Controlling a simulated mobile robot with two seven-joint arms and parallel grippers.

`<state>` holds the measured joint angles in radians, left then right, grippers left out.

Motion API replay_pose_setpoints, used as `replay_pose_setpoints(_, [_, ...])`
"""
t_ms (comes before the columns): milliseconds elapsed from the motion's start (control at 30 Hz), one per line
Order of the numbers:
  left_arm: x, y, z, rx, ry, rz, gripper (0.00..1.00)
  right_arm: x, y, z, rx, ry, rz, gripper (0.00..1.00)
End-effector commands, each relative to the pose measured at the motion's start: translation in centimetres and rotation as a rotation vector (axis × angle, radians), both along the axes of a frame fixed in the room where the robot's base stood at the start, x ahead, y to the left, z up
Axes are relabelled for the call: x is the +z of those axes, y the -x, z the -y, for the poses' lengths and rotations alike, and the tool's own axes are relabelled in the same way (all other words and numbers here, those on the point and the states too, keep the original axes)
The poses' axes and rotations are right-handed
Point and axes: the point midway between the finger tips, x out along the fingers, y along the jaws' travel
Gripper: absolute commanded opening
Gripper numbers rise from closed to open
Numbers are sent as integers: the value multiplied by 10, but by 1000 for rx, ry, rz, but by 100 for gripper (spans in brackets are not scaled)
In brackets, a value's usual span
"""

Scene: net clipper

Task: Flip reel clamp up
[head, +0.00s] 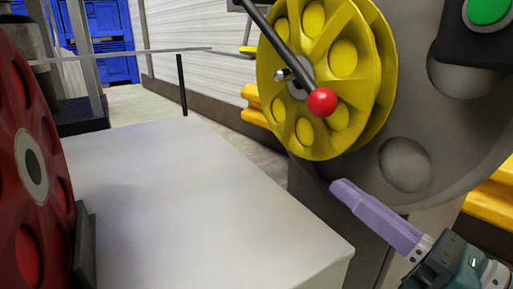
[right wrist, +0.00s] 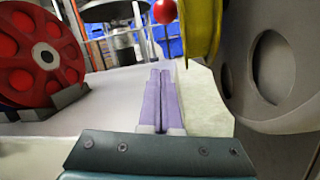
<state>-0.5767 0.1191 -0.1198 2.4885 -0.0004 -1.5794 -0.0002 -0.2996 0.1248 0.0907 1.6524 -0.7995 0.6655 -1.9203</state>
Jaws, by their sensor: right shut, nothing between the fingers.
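The reel clamp is a dark bar (head: 268,30) with a red ball knob (head: 322,101) at its lower end. It slants across the front of the yellow reel (head: 343,58), over the hub, with the knob low and to the right. My right gripper (head: 337,187) is shut and empty, below the knob and apart from it. In the right wrist view the closed purple fingers (right wrist: 158,75) point forward, with the red knob (right wrist: 165,12) just beyond and above their tips. The yellow reel (right wrist: 200,28) is partly cut off there. My left gripper is out of view.
A large grey disc (head: 440,150) stands behind the yellow reel, with a green button (head: 488,10) at upper right. A white table (head: 190,200) fills the middle, its top mostly clear. A red reel (head: 25,160) stands at the left, with a thin dark post (head: 181,85) at the table's far edge.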

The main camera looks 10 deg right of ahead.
Motion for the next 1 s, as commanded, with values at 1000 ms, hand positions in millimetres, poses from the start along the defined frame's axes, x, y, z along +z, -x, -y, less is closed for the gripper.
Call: replay_pose_setpoints(1000, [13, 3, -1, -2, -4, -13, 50, 53, -72, -23, -1, -2, -3, 0])
